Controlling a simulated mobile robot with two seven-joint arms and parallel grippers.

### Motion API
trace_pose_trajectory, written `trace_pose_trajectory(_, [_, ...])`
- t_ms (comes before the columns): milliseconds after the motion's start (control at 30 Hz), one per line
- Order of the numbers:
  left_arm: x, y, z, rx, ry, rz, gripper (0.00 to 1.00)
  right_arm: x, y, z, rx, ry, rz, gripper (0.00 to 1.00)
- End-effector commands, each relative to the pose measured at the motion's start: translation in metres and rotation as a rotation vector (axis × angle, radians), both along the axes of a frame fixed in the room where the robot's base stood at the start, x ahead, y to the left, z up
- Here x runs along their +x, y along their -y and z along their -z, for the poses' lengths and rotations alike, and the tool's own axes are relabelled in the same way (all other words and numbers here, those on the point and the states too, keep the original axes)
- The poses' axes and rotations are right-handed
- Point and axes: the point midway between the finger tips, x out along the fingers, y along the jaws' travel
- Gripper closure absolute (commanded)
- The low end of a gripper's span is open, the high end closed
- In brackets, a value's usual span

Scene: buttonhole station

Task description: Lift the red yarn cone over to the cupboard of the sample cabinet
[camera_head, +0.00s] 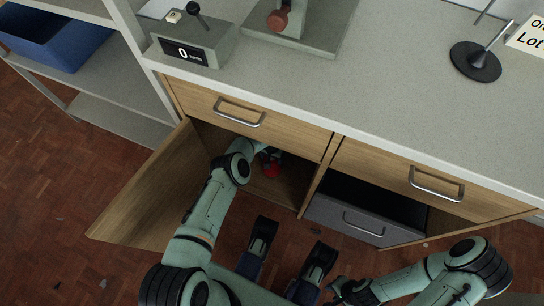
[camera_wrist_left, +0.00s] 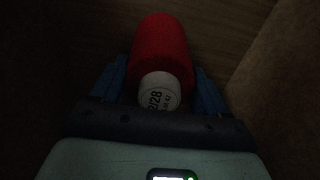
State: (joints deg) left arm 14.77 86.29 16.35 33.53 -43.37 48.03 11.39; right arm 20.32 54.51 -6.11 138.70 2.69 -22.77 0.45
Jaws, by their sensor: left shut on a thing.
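The red yarn cone (camera_head: 272,171) is inside the open cupboard (camera_head: 292,190) of the sample cabinet (camera_head: 289,133), low in the opening under the left drawer. In the left wrist view the cone (camera_wrist_left: 160,48) lies lengthwise, its white labelled end towards the camera. My left gripper (camera_head: 268,157) reaches into the cupboard and is shut on the cone, with a blue finger on each side in the wrist view (camera_wrist_left: 160,88). Whether the cone touches the cupboard floor cannot be told. My right gripper (camera_head: 342,291) is at the bottom edge, outside the cabinet; its fingers are not clear.
The cupboard door (camera_head: 150,197) stands open to the left of my left arm. A grey drawer (camera_head: 350,217) sits in the right bay. The worktop (camera_head: 375,90) carries a display box (camera_head: 193,43) and a black-based stand (camera_head: 475,62). A blue bin (camera_head: 55,38) is on the left shelf.

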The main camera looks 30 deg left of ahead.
Motion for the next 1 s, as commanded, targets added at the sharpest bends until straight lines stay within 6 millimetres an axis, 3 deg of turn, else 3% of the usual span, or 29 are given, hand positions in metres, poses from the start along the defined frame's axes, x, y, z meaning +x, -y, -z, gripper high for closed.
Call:
trace_pose_trajectory(900, [0.002, 0.000, 0.012, 0.001, 0.001, -0.001, 0.92, 0.000, 0.000, 0.000, 0.000, 0.000, 0.000, 0.64])
trace_pose_trajectory(933, [0.002, 0.000, 0.011, 0.001, 0.001, 0.000, 0.16, 0.000, 0.000, 0.000, 0.000, 0.000, 0.000, 0.64])
trace_pose_trajectory(1000, [0.002, 0.000, 0.011, 0.001, 0.001, 0.000, 0.00, 0.000, 0.000, 0.000, 0.000, 0.000, 0.000, 0.64])
